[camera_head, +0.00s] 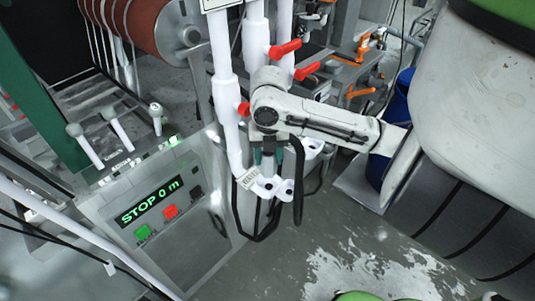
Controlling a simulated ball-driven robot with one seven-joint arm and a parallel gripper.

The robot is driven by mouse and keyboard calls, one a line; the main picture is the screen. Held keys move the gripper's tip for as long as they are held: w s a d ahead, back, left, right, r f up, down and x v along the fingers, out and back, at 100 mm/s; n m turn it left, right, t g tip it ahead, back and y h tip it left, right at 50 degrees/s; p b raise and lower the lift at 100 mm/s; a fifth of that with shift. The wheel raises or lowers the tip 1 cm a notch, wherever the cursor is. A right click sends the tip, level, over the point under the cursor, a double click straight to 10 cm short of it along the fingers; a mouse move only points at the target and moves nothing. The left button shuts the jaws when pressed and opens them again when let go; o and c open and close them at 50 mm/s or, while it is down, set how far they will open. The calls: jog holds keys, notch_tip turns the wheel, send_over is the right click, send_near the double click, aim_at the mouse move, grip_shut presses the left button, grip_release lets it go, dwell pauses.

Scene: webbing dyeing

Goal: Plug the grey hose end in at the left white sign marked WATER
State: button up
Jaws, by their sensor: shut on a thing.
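My gripper (267,162) points down in front of the white pipes, its teal fingers just above the white sockets. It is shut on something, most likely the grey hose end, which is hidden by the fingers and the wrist. A dark hose (298,172) arches beside the gripper and hangs down on its right. A small white sign (249,178) sits at the left of the sockets; its print is too small to read. A white socket holder (265,188) with dark round openings is right below the gripper. I cannot tell whether the held end touches a socket.
White vertical pipes (224,60) with red valve handles (285,48) stand behind my arm. A control box (165,215) showing "STOP 0 m" with green and red buttons is at the left. Black hose loops (262,236) hang below the sockets. The wet floor (350,262) is open in front.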

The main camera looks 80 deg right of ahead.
aim_at(269, 170)
jog(key=shift+f+b, duration=2.45)
jog(key=shift+f, duration=0.55)
jog(key=o, duration=1.3)
notch_tip(269, 170, up, 11)
jog(key=shift+f, duration=0.1)
